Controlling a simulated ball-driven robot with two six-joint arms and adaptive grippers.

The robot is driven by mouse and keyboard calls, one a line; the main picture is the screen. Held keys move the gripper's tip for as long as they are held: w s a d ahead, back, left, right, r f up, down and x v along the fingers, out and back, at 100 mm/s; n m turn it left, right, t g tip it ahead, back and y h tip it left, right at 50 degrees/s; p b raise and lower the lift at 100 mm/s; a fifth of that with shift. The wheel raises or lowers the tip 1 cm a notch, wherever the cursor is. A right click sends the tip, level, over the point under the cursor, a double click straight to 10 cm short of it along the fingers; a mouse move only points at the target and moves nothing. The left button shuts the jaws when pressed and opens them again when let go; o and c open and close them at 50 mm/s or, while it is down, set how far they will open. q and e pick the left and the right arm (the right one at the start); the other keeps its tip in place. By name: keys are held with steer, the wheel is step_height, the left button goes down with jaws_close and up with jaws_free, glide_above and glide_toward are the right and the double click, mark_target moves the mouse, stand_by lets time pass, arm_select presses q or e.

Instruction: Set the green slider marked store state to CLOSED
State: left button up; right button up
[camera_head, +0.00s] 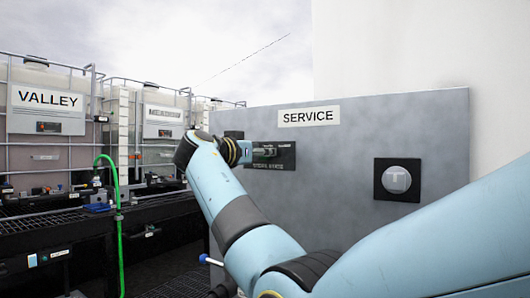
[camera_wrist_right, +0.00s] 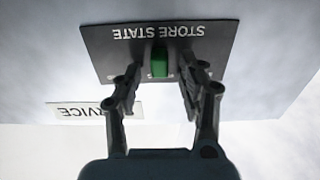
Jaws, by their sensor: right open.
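The green slider (camera_wrist_right: 160,62) sits near the middle of the dark STORE STATE plate (camera_wrist_right: 218,38), which appears upside down in the right wrist view. My right gripper (camera_wrist_right: 159,82) is open, with one finger on each side of the slider; I cannot tell whether either finger touches it. The fingers cover most of the small position labels, so I cannot read the setting. In the head view my right gripper (camera_head: 264,152) is at the dark plate (camera_head: 287,163) on the grey panel, and the slider is hidden. My left gripper is not in view.
The grey panel (camera_head: 340,220) carries a SERVICE sign (camera_head: 309,117) above the plate and a round knob marked T (camera_head: 397,180) to its right. Caged tanks with a VALLEY sign (camera_head: 47,99) and a green hose (camera_head: 118,220) stand at left.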

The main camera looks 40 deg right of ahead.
jaws_close()
stand_by(0.4)
